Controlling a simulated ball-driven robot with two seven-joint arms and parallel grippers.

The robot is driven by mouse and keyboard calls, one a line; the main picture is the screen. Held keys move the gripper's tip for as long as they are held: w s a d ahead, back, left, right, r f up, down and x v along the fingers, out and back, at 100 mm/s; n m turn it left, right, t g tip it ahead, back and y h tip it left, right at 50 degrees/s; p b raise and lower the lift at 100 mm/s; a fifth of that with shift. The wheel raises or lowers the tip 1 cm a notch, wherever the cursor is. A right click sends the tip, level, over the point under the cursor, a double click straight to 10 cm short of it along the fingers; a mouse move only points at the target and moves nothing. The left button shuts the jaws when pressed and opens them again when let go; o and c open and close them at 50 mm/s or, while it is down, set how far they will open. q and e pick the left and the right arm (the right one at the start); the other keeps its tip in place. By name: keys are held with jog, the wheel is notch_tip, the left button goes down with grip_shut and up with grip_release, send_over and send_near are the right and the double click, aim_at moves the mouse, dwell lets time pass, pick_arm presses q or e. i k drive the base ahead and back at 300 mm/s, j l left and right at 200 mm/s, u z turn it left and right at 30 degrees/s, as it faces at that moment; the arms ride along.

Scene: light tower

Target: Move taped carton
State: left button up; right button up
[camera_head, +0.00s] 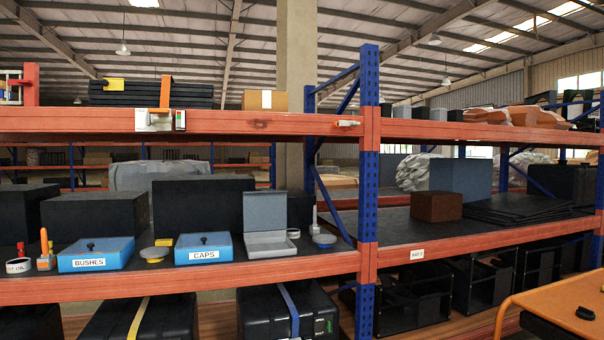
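A tan carton (265,100) with a pale strip or label on its front stands on the upper shelf of the left bay, against the concrete column. Only its front face shows clearly. A plain dark brown box (437,207) sits on the middle shelf of the right bay, with no tape visible on it. Neither of my grippers is in view.
Blue post (369,150) divides the bays. Left middle shelf holds blue boxes marked BUSHES (96,255) and CAPS (204,249), an open grey case (267,225) and dark cases. Flat black panels (520,208) lie right. An orange-edged surface (560,300) fills the lower right corner.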

aim_at(271, 101)
jog(key=i+j+u, duration=0.15)
jog(key=i+j, duration=0.55)
jog(key=i+l+u, duration=0.2)
jog(key=i+l, duration=0.2)
